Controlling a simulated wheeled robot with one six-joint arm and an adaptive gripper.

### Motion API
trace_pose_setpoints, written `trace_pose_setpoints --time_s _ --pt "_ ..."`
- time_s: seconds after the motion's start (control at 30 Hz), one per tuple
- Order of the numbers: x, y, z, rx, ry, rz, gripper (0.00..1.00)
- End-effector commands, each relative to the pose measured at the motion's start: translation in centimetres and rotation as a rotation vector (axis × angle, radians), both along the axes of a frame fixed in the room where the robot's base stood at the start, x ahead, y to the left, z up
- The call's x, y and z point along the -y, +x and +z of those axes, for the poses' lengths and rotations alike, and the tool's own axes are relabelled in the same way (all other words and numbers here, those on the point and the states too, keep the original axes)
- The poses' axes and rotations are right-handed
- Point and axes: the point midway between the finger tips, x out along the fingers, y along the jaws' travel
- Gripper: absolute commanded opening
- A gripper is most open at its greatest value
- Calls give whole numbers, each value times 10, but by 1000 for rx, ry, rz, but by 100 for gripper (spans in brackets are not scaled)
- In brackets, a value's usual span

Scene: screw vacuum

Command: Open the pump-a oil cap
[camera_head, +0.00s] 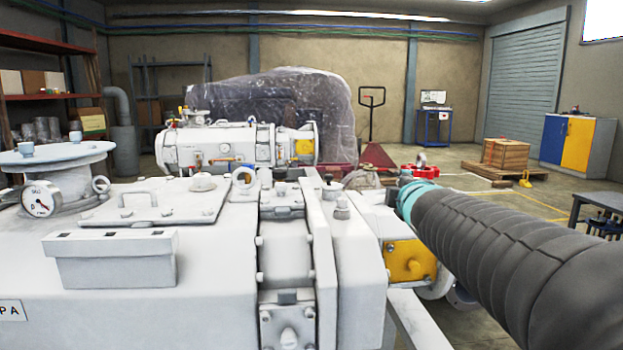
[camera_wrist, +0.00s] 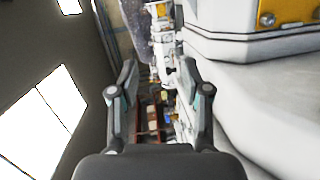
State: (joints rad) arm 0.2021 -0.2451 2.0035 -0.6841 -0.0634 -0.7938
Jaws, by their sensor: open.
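A large white pump (camera_head: 130,260) fills the lower left of the head view, with a pressure gauge (camera_head: 40,198) and a partly cut-off label (camera_head: 10,311) ending in "PA". A small round white knob (camera_head: 203,182) sits on its top plate; I cannot tell whether this is the oil cap. My gripper (camera_wrist: 158,72) is open in the wrist view, its two fingers apart and nothing held between them. White machine casing (camera_wrist: 260,90) lies close to the right of the fingers. The gripper itself is not visible in the head view.
My dark ribbed arm reaches in from the right of the head view. Another white machine (camera_head: 215,146) stands behind the pump, before a plastic-wrapped bulk (camera_head: 330,105). A yellow plate (camera_head: 408,261) is on the pump's right side.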

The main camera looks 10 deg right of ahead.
Motion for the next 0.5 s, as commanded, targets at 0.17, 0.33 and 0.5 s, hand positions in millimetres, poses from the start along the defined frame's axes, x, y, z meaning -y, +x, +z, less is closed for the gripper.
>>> trace_pose_setpoints --time_s 0.17,0.33,0.5 --pt "4 64 35 137 -437 180 48" --pt "-3 108 44 269 -851 367 48" --pt "-8 134 24 409 -1222 559 48"
